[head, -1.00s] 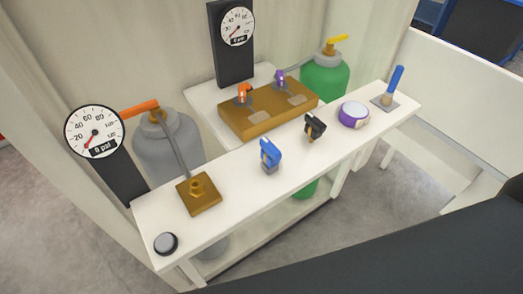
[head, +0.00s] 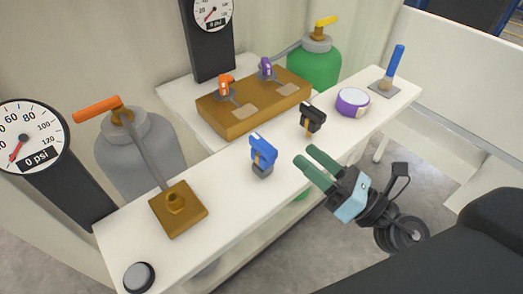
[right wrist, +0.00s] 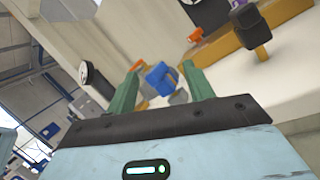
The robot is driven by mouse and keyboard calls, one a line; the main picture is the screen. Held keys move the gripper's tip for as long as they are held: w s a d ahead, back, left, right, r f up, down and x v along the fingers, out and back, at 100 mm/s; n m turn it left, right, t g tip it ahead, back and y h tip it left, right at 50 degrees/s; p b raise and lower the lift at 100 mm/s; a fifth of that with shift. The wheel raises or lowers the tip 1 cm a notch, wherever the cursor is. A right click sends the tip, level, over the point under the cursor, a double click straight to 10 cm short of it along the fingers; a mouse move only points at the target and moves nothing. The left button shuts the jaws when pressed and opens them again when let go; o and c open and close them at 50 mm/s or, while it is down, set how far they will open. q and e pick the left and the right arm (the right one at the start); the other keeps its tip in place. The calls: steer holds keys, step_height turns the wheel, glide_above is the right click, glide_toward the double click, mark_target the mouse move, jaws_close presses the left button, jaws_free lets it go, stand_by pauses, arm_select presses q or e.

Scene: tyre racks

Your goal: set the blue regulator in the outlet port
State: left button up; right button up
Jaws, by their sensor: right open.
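The blue regulator (head: 262,151) stands upright on the front of the white bench, on a small grey foot. It also shows between my fingers in the right wrist view (right wrist: 161,78), beyond the fingertips. My right gripper (head: 306,156) is open and empty, to the right of the blue regulator and apart from it. A brass block with a hex-shaped port (head: 175,203) sits at the bench's left. A longer brass block (head: 235,122) at the back carries an orange regulator (head: 226,85) and a purple one (head: 265,68). I cannot tell which port is the outlet. My left gripper is out of view.
A black regulator (head: 312,118), a purple-and-white round item (head: 353,102) and a blue-handled tool (head: 394,70) stand along the bench's right part. A dark round button (head: 139,277) is at its left end. Grey (head: 140,150) and green (head: 313,62) cylinders and dial gauges (head: 28,138) stand behind.

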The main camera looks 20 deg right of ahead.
mark_target(263, 157)
steer(key=n+g, duration=0.1)
steer(key=n, duration=0.1)
steer(key=a+f+n+g, duration=0.1)
steer(key=n, duration=0.1)
steer(key=a+f+n+g+y, duration=0.1)
steer(key=n+g, duration=0.1)
steer(key=n, duration=0.1)
steer(key=shift+w+f, duration=0.25)
steer(key=shift+a+f+n+g, duration=0.1)
steer(key=shift+f+n+g, duration=0.3)
steer(key=shift+n, duration=0.1)
steer(key=shift+x, duration=0.9)
steer(key=shift+w+a+p, duration=0.3)
steer(key=shift+w, duration=0.1)
steer(key=shift+w+a+r, duration=0.2)
steer(key=shift+w+a, duration=0.05)
steer(key=shift+w, duration=0.1)
steer(key=p+x, duration=0.1)
steer(key=x, duration=0.2)
steer(key=shift+w+a+r, duration=0.1)
steer(key=shift+w+r, duration=0.05)
steer(key=shift+w, duration=0.05)
steer(key=shift+w+a, duration=0.3)
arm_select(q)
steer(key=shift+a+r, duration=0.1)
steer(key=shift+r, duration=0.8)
